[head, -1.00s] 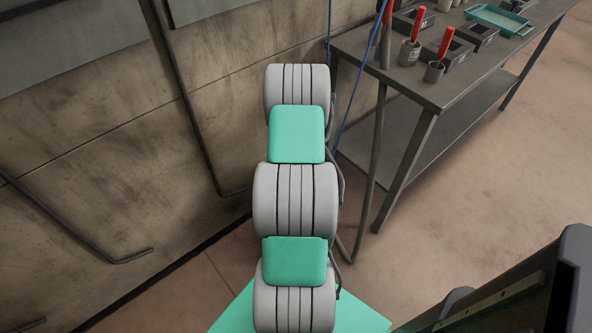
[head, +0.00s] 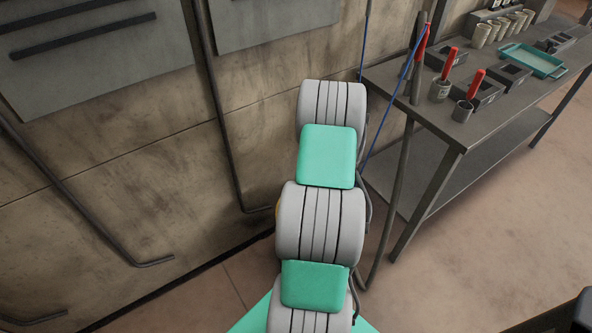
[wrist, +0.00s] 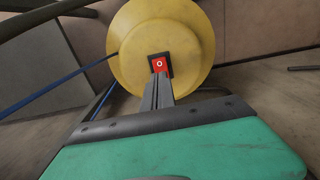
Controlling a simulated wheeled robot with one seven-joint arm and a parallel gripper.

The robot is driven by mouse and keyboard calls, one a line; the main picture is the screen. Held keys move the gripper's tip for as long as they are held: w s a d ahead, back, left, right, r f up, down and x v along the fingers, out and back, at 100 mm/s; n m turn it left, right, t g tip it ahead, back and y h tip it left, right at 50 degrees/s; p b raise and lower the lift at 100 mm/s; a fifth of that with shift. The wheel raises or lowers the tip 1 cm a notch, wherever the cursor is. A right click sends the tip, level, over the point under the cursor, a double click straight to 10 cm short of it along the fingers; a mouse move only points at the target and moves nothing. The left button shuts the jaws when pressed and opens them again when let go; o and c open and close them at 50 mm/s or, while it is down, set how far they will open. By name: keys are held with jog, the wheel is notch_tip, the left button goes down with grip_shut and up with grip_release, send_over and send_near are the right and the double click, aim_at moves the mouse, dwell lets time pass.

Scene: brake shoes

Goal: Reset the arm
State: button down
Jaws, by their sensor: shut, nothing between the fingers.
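My gripper (wrist: 159,80) shows in the wrist view as a narrow dark grey pair of fingers, shut and empty, rising past a green slab with a dark edge. A round yellow thing (wrist: 190,45) is behind the fingertips. A small red square (wrist: 159,64) with a dark frame and a white mark shows at the tips; I cannot tell whether they touch it. In the head view the fingers cannot be made out. Grey and green rounded segments, which look like my own arm, fill the middle there.
A dark metal bench (head: 437,119) stands at the right, with red-handled tools in cups, small dark boxes (head: 510,75) and a teal tray (head: 533,60). A blue cord (head: 388,125) hangs beside it. A stained wall (head: 150,190) is at the left. Open floor (head: 510,220) lies right of the bench.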

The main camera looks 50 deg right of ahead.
jog(key=w+a+r+n+t+p, duration=0.15)
jog(key=w+a+r, duration=0.25)
jog(key=a+r, duration=0.7)
jog(key=w+a+r+p, duration=0.3)
jog(key=w+a+r, duration=0.1)
jog(key=a+r, duration=0.65)
jog(key=s+a+r+p, duration=0.1)
jog(key=s+a+r, duration=0.2)
jog(key=a, duration=0.3)
jog(key=s+a+r+n+t+p, duration=0.1)
jog(key=s+a+r, duration=0.2)
jog(key=a, duration=0.4)
jog(key=s+a+r+p, duration=0.1)
jog(key=s+a+r, duration=0.2)
jog(key=a, duration=0.4)
jog(key=shift+s+r+t, duration=0.3)
jog(key=shift+r+t, duration=0.05)
jog(key=shift+r, duration=0.25)
jog(key=shift+d, duration=0.1)
